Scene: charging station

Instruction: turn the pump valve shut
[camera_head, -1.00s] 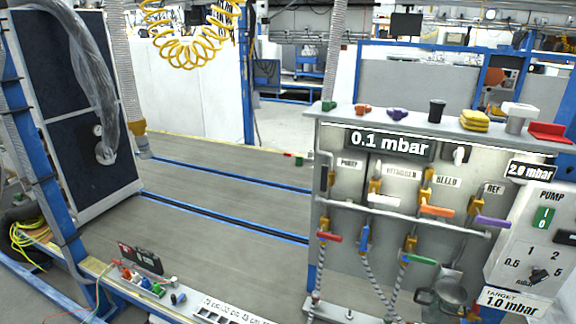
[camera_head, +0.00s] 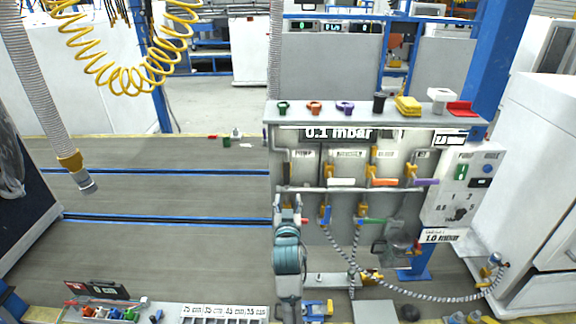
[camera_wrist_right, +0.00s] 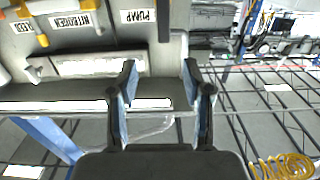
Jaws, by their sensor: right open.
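The valve panel (camera_head: 345,215) has a PUMP label (camera_head: 303,153) at its upper left; that label shows upside down in the right wrist view (camera_wrist_right: 140,16). A red handle (camera_head: 302,221) is on the lower left pipe, partly hidden by my right gripper; I cannot tell whether it is the pump valve's. My right gripper (camera_head: 288,206) is at the panel's left edge. In the right wrist view my right gripper (camera_wrist_right: 161,95) is open, with nothing held between its fingers. My left gripper is out of view.
White (camera_head: 341,182), orange (camera_head: 385,182) and purple (camera_head: 427,182) handles stick out right of the gripper. Blue (camera_head: 326,213) and green (camera_head: 372,221) handles are lower, with hoses below. The display (camera_head: 338,133) reads 0.1 mbar. The table left of the panel is mostly clear.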

